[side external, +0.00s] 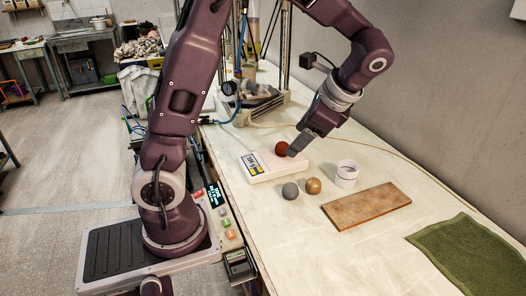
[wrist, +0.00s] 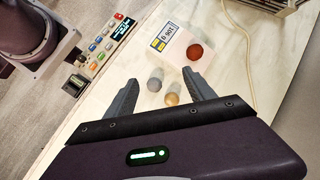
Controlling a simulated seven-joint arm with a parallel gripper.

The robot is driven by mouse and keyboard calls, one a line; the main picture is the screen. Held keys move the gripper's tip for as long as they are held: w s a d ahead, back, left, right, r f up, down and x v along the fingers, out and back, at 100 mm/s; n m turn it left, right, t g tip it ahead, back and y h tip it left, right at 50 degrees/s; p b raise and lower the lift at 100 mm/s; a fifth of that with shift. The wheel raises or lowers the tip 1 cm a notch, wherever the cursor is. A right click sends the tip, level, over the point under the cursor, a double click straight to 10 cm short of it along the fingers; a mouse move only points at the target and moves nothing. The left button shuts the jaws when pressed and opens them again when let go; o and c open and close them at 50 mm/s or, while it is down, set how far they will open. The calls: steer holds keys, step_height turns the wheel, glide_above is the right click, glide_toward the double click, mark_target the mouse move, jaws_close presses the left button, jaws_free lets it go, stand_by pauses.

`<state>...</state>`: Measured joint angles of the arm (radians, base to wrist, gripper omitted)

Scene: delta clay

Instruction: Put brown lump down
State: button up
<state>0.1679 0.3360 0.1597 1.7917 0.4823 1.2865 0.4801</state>
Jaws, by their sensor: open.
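A reddish-brown lump (side external: 282,148) rests on a pale block with a yellow and dark label (side external: 262,168). In the wrist view the lump (wrist: 194,52) sits on the block (wrist: 179,37), just beyond the right finger's tip. A tan-brown ball (side external: 313,186) lies on the table beside a grey ball (side external: 290,191); they also show in the wrist view, tan (wrist: 172,99) and grey (wrist: 155,82). My gripper (side external: 294,151) is close beside the reddish-brown lump in the side view; I cannot tell whether they touch. Its fingers (wrist: 162,84) are apart with nothing held between them.
A white cup (side external: 347,174) stands right of the balls. A flat brown board (side external: 367,205) lies in front of it, and a green cloth (side external: 462,254) is at the right. A metal frame (side external: 262,105) stands behind the block. Table between board and cloth is clear.

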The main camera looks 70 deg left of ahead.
steer(key=s+d+r+n+t+h, duration=0.2)
steer(key=s+d+n+t+h, duration=0.1)
steer(key=s, duration=0.4)
steer(key=s+d+r+n+t+h, duration=0.3)
steer(key=s+d+n+t, duration=0.2)
steer(key=s+d, duration=0.2)
steer(key=shift+s+d+r, duration=0.25)
steer(key=shift+s+d, duration=0.1)
steer(key=shift+s, duration=0.15)
steer(key=shift+o, duration=0.5)
stand_by(1.9)
